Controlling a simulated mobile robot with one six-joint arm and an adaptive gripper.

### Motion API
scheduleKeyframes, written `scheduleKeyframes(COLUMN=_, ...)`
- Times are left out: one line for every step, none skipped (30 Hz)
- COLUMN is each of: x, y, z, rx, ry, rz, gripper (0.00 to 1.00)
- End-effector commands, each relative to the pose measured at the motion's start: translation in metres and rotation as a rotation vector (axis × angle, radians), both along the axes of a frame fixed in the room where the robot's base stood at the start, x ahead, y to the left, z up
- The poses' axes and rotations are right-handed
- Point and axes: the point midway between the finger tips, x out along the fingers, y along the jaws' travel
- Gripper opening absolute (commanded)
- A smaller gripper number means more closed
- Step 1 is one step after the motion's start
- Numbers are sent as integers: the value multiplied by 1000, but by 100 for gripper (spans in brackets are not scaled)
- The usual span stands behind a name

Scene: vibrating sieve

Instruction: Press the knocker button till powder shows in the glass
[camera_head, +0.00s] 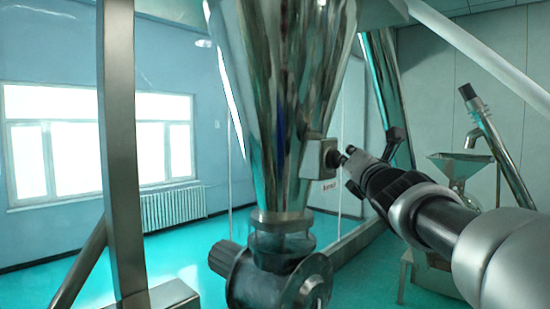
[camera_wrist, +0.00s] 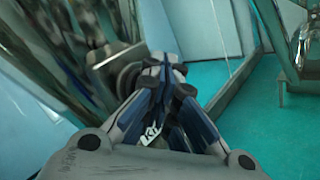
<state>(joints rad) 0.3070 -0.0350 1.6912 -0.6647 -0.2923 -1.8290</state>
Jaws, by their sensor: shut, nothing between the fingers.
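The knocker is a small metal box (camera_head: 319,159) on the right side of the steel cone hopper (camera_head: 285,90). Its dark round button (camera_head: 334,158) faces right, towards my gripper (camera_head: 346,157). My gripper is shut and empty, with its fingertips at or very near the button; I cannot tell whether they touch. In the wrist view, my shut fingertips (camera_wrist: 164,62) point at a dark round button (camera_wrist: 129,77), which shows just left of them, partly hidden. The sight glass (camera_head: 282,240) below the cone looks dark and see-through, with no clear powder.
A valve body (camera_head: 275,285) with a dark round knob sits below the glass. A steel post (camera_head: 122,150) stands at the left. A small funnel (camera_head: 459,166) and steel pipes stand at the right. The green floor (camera_head: 200,240) is open behind.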

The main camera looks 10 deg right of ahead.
Motion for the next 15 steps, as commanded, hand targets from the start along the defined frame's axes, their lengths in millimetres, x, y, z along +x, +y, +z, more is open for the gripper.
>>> scheduleKeyframes(x=-3, y=-3, z=1, rx=0, ry=0, rz=-2, gripper=0)
scheduleKeyframes(x=-4, y=-4, z=1, rx=1, ry=0, rz=-2, gripper=0)
scheduleKeyframes(x=-6, y=-5, z=1, rx=1, ry=0, rz=-2, gripper=0)
scheduleKeyframes(x=-7, y=-5, z=1, rx=0, ry=1, rz=-2, gripper=0)
scheduleKeyframes(x=-8, y=-6, z=0, rx=0, ry=1, rz=-1, gripper=0)
scheduleKeyframes(x=-9, y=-6, z=0, rx=0, ry=0, rz=0, gripper=0)
scheduleKeyframes(x=-9, y=-6, z=0, rx=0, ry=0, rz=0, gripper=0)
scheduleKeyframes(x=-9, y=-6, z=0, rx=0, ry=0, rz=0, gripper=0)
scheduleKeyframes(x=-9, y=-6, z=0, rx=0, ry=0, rz=0, gripper=0)
scheduleKeyframes(x=-9, y=-6, z=0, rx=0, ry=0, rz=0, gripper=0)
scheduleKeyframes(x=-9, y=-6, z=0, rx=1, ry=0, rz=0, gripper=0)
scheduleKeyframes(x=-9, y=-6, z=0, rx=1, ry=0, rz=0, gripper=0)
scheduleKeyframes(x=-9, y=-6, z=0, rx=1, ry=0, rz=0, gripper=0)
scheduleKeyframes(x=-9, y=-6, z=0, rx=1, ry=0, rz=-1, gripper=0)
scheduleKeyframes(x=-9, y=-7, z=0, rx=1, ry=0, rz=-1, gripper=0)
